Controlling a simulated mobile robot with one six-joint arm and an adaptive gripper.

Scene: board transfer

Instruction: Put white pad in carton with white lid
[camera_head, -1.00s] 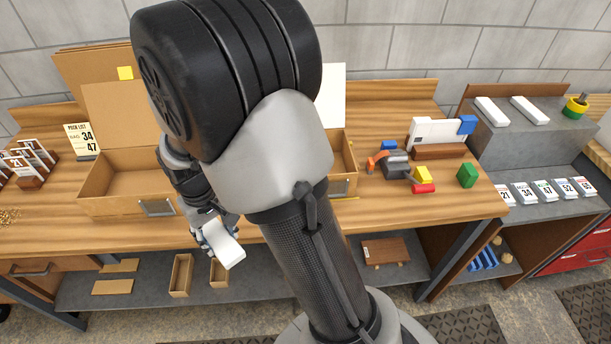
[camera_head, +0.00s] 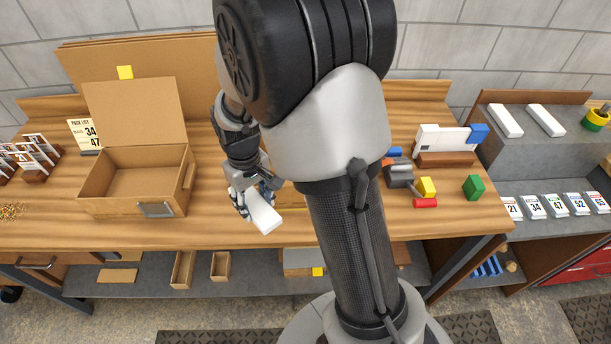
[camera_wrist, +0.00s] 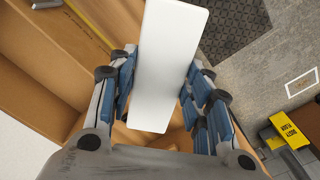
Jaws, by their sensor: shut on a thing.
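My gripper (camera_head: 250,196) is shut on the white pad (camera_head: 264,215), which sticks out from the fingers toward the front edge of the bench. In the wrist view the white pad (camera_wrist: 167,60) lies between the blue finger pads. Brown cardboard (camera_wrist: 40,85) shows to the left of and behind the fingers, with a white panel (camera_wrist: 18,150) at the lower left, which looks like the carton with the white lid. In the head view my arm hides that carton. Another open carton (camera_head: 110,200) with a brown lid (camera_head: 135,110) stands to the left of my gripper.
The wooden bench (camera_head: 225,235) is bare around the front of my gripper. Right of my arm are a yellow block (camera_head: 427,187), a red piece (camera_head: 425,203) and a green block (camera_head: 473,187). More white pads (camera_head: 505,120) lie on the grey shelf at the right.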

